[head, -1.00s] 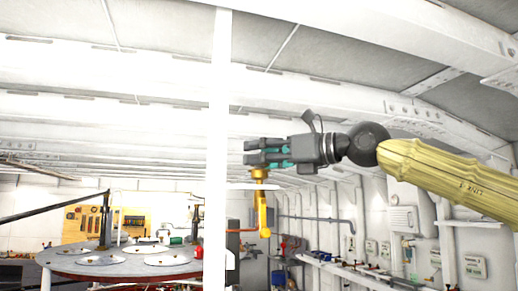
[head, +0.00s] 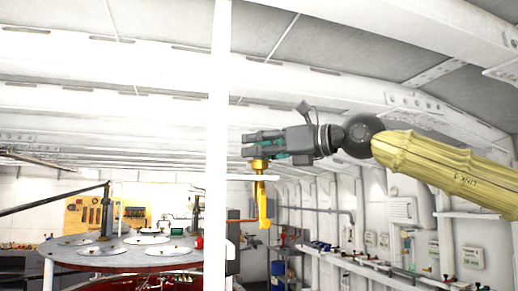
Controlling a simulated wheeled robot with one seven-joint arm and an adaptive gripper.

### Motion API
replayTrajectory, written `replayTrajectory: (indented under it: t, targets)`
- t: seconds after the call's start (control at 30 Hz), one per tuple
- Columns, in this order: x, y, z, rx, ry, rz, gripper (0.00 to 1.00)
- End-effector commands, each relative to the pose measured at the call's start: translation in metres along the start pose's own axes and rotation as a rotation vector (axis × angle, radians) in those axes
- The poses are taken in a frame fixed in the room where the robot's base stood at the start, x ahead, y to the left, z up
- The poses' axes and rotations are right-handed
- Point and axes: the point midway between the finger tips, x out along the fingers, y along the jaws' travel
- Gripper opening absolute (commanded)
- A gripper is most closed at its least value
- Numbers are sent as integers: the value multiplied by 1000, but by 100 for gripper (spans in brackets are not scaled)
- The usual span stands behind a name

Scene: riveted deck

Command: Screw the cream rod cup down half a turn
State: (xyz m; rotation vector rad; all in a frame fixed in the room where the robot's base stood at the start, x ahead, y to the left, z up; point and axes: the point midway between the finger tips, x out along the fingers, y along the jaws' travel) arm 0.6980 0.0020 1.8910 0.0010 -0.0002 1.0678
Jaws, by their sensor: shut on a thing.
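My gripper (head: 255,148), dark grey with teal parts, reaches in from the right at mid-picture. Its fingers point left and are shut on the top of an orange-gold piece (head: 260,166). This piece has a wide round head right under the fingers and a narrower yellow-orange shank (head: 262,200) hanging below. I see no clearly cream cup; whether this piece is the rod cup I cannot tell. The fingers hide part of its top.
A white post (head: 219,130) stands just left of my fingertips. A thin white ledge (head: 238,178) sits at the orange-gold piece. A round table (head: 75,262) with pale discs is at lower left. A wall shelf (head: 370,265) with small items runs along the right.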

Motion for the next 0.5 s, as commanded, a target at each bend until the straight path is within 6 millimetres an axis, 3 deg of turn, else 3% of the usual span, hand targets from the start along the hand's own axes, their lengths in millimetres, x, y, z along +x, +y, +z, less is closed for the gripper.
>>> replayTrajectory:
  t: [0.5]
  targets:
    - [0,1,-6,-6,-1,-149,13]
